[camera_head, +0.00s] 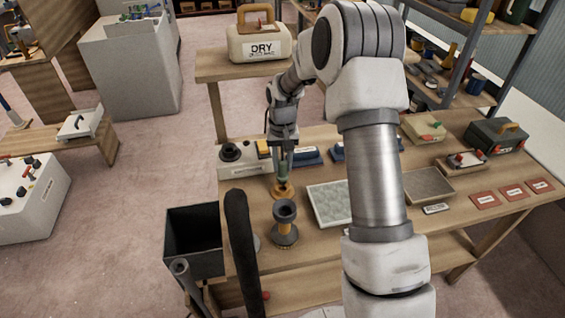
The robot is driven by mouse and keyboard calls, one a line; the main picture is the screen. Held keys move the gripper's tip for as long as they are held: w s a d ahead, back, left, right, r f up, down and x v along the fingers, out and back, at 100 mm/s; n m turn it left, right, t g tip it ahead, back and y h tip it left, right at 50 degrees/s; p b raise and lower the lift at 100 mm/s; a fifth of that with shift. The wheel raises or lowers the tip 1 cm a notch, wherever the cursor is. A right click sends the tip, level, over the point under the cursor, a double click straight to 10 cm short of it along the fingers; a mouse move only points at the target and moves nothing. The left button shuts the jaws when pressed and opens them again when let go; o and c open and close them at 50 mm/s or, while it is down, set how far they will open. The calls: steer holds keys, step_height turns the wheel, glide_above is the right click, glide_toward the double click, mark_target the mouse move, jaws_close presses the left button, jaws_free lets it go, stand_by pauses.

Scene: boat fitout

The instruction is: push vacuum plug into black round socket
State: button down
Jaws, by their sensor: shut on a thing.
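My gripper (283,163) points down over the left part of the workbench. It is shut on a small green piece (283,173); I cannot tell for sure that this is the vacuum plug. An orange-brown round base (283,191) is directly below the green piece; whether they are joined or only touching is unclear. A black round socket (230,152) is on the top of a pale box at the bench's back left, left of my gripper. A dark cup-shaped piece (285,210) on a brass-coloured base stands nearer the front, also with a round opening.
The wooden workbench (263,220) has a pale textured panel (328,205) right of the gripper. A dark open bin (194,240) and an upright black curved shape (240,245) stand at the front left. A "DRY" case (262,42) sits on a raised shelf behind. My arm hides mid-bench.

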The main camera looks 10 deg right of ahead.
mark_target(283, 171)
steer(key=shift+f+b, duration=1.2)
steer(key=shift+f, duration=0.55)
steer(key=c, duration=0.5)
jaws_free()
step_height(283, 171, up, 17)
steer(key=s+r+t, duration=0.1)
steer(key=s+r, duration=0.6)
steer(key=s+t, duration=0.1)
steer(key=s, duration=0.6)
steer(key=s+r+n+t, duration=0.1)
steer(key=s+t, duration=0.1)
steer(key=s, duration=0.6)
steer(key=s+r+t, duration=0.1)
steer(key=s, duration=0.7)
steer(key=shift+s+r+t, duration=0.1)
steer(key=shift+s+t, duration=0.1)
steer(key=shift+t, duration=0.1)
